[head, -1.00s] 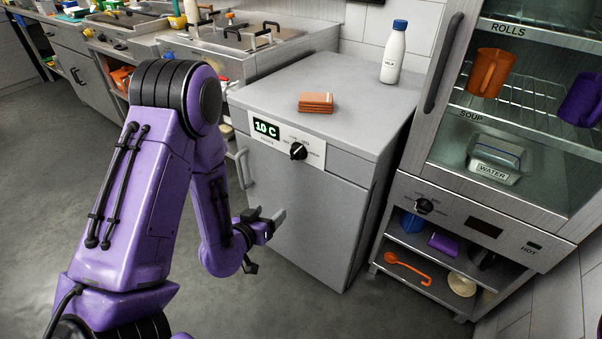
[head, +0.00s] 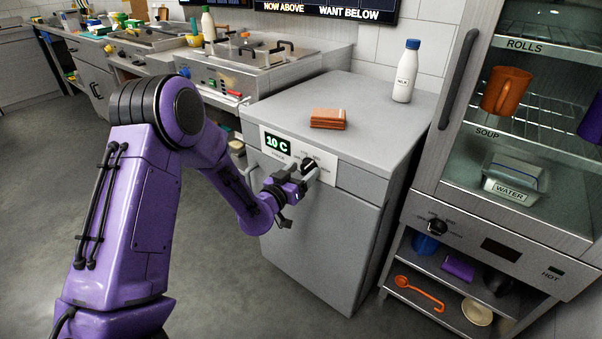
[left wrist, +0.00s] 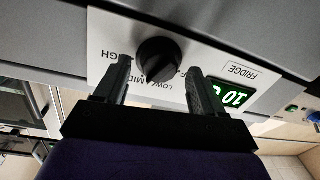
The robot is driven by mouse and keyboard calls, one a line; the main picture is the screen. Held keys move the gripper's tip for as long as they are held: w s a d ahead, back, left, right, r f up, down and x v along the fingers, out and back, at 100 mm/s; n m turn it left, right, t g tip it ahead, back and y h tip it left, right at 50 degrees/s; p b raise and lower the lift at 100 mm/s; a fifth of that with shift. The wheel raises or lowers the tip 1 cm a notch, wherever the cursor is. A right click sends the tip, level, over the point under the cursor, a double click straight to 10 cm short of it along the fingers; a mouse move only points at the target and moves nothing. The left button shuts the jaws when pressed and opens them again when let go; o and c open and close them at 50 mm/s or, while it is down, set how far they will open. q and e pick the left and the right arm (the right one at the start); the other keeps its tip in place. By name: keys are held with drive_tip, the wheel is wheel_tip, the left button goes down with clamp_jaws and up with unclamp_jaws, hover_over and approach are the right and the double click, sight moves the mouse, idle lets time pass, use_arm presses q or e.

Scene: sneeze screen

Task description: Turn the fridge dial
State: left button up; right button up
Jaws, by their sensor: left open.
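The fridge dial is a black knob on a white panel on the fridge's front; in the left wrist view the dial (left wrist: 158,60) stands between my two fingertips. The panel reads FRIDGE, with LOW, MID and HIGH marks around the dial and a green 10 C display (head: 276,144). My left gripper (head: 310,173) is open at the panel, its fingers on either side of the dial with gaps showing in the left wrist view (left wrist: 160,75). In the head view the gripper partly hides the dial. The grey fridge (head: 325,240) is closed. My right gripper is not in view.
An orange stack (head: 328,118) and a milk bottle (head: 405,72) stand on the fridge top. A glass-fronted warming cabinet (head: 500,215) with its own dial (head: 437,226) stands to the right. Counters run back left. The floor in front is clear.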

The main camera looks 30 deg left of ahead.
use_arm(q)
drive_tip(key=c, duration=1.1)
drive_tip(key=shift+o, duration=0.2)
drive_tip(key=m+b, duration=0.2)
drive_tip(key=m, duration=0.1)
drive_tip(key=m+b, duration=0.1)
drive_tip(key=shift+d+f+m, duration=0.1)
drive_tip(key=shift+f+m, duration=0.15)
drive_tip(key=shift+m, duration=0.05)
drive_tip(key=m+b, duration=0.3)
drive_tip(key=m, duration=0.1)
drive_tip(key=shift+t, duration=0.3)
drive_tip(key=shift+r+m+b, duration=0.1)
drive_tip(key=shift+m+b, duration=0.45)
drive_tip(key=shift+m, duration=0.25)
drive_tip(key=shift+h, duration=0.3)
